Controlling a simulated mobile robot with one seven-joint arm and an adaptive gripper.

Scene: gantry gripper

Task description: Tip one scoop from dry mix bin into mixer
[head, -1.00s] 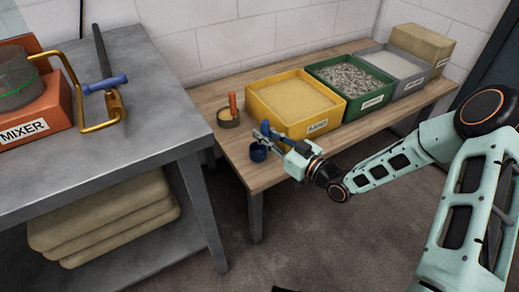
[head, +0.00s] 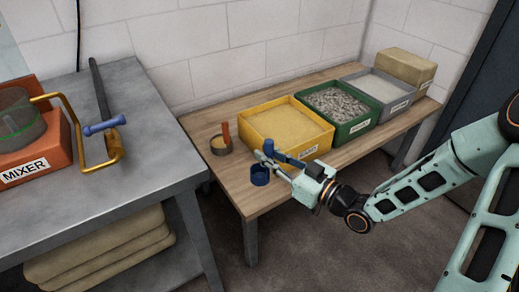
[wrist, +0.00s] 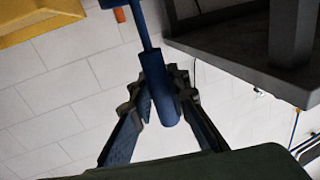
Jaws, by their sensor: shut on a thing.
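My gripper (head: 280,162) is shut on the handle of a blue scoop (head: 260,176), near the front left corner of the wooden bench. The handle (wrist: 163,92) also shows between the fingers in the wrist view. I cannot see what the scoop's cup holds. A yellow bin (head: 308,152) of tan grains stands just behind the gripper. A green bin (head: 352,134) of grey stones and a grey bin (head: 390,110) of pale powder stand beyond it. Their labels are too small to read. The orange mixer (head: 48,160) with its clear drum (head: 20,130) stands at the far left.
A small round pot (head: 219,147) with an orange-handled tool stands left of the yellow bin. A yellow crank (head: 100,163) sticks out beside the mixer on the metal table (head: 140,140). A gap separates table and wooden bench (head: 232,190).

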